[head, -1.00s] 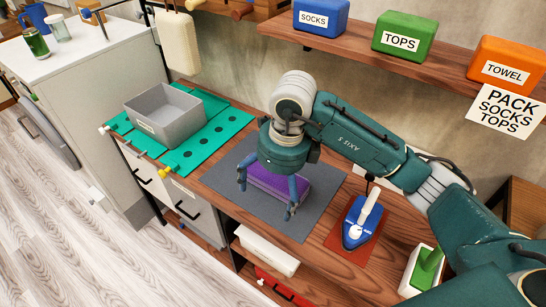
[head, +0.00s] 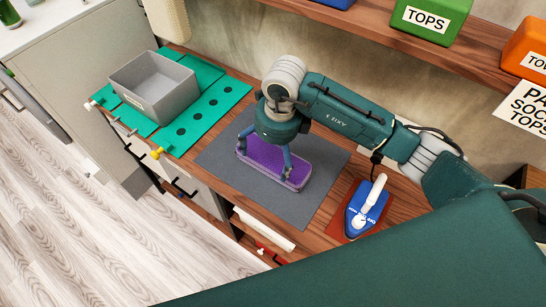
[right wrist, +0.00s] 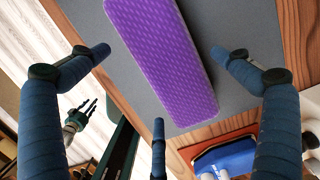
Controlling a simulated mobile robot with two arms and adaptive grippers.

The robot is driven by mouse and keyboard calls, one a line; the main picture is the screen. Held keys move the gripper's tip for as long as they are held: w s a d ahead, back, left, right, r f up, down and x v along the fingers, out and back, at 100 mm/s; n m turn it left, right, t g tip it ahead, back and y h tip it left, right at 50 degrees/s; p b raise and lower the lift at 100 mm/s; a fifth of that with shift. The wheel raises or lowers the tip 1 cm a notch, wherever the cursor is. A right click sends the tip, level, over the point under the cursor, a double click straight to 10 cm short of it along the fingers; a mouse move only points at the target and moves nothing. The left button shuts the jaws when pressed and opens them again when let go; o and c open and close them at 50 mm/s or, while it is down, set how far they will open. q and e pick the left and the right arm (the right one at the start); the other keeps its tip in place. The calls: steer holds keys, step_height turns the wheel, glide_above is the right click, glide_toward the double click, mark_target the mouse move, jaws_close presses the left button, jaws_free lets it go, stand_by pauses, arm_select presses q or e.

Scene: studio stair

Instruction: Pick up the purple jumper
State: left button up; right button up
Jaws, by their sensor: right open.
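The purple jumper (head: 266,152) is a folded, rounded block lying on a grey mat (head: 315,205) on the wooden counter. In the right wrist view the jumper (right wrist: 160,50) runs diagonally between my fingers. My right gripper (head: 264,164) is open above it, pointing down, with fingers towards both ends of the jumper in the head view. In the right wrist view the gripper (right wrist: 160,54) shows three spread fingers and nothing held. Whether a fingertip touches the jumper is unclear. My left gripper (right wrist: 80,116) seems to show small at the left of the right wrist view.
A blue iron (head: 358,215) stands on a red-brown pad right of the mat. A grey bin (head: 155,95) sits on a green board (head: 218,112) to the left. A shelf (head: 385,28) with labelled boxes, including green TOPS (head: 425,18), runs behind.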

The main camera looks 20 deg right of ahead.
mark_target(270, 158)
steer(key=shift+w+a+f+p, duration=0.1)
steer(key=shift+f+p, duration=0.1)
steer(key=shift+f, duration=0.35)
steer(key=shift+w+a+f+p, duration=0.1)
steer(key=shift+f+p, duration=0.05)
steer(key=shift+f, duration=0.95)
steer(key=shift+w, duration=0.1)
steer(key=c, duration=1.3)
arm_select(q)
steer(key=shift+w+d+r, duration=0.35)
steer(key=shift+w+r, duration=0.3)
steer(key=shift+r, duration=0.15)
steer(key=shift+w, duration=0.1)
